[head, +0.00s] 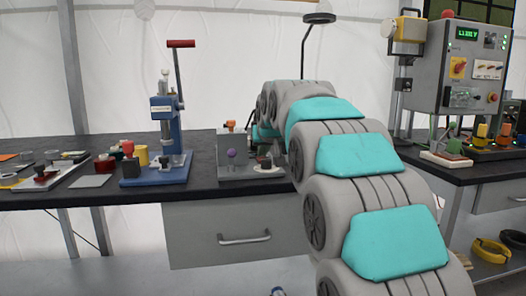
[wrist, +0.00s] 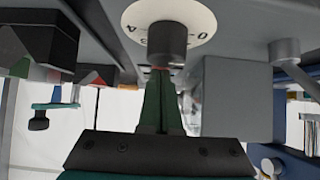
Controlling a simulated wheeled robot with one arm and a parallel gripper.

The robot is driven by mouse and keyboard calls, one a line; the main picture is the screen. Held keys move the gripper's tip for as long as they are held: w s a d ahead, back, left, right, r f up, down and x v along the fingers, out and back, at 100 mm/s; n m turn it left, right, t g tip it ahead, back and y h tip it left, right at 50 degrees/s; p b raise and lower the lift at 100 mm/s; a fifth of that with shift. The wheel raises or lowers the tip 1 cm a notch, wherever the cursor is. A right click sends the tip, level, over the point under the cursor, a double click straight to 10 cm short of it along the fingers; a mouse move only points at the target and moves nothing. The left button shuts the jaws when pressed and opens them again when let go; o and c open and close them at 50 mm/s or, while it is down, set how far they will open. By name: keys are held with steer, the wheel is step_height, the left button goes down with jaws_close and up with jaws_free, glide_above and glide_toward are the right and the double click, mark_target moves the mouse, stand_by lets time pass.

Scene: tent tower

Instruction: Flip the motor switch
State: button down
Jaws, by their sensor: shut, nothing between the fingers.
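In the wrist view, which looks upside down, my gripper (wrist: 160,72) is shut and empty. Its green fingertips are close to a dark grey round knob (wrist: 167,42); I cannot tell whether they touch it. The knob stands on a white dial (wrist: 200,14) marked with numbers, including 0 and 4. In the head view, a grey unit (head: 230,150) with a purple ball sits at the bench's front edge, and my arm reaches to its right side. My gripper is mostly hidden there by my arm. I cannot tell which part is the motor switch.
A blue hand press (head: 166,130) with a red lever stands left of the grey unit. Small parts and tools lie on the dark bench (head: 95,190) further left. A grey control box (head: 462,70) with a green display stands at the right above another bench.

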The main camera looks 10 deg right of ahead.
steer(key=shift+f, duration=0.15)
steer(key=shift+w, duration=0.1)
steer(key=shift+w+r+p, duration=0.25)
steer(key=shift+w+p, duration=0.35)
steer(key=shift+w, duration=0.15)
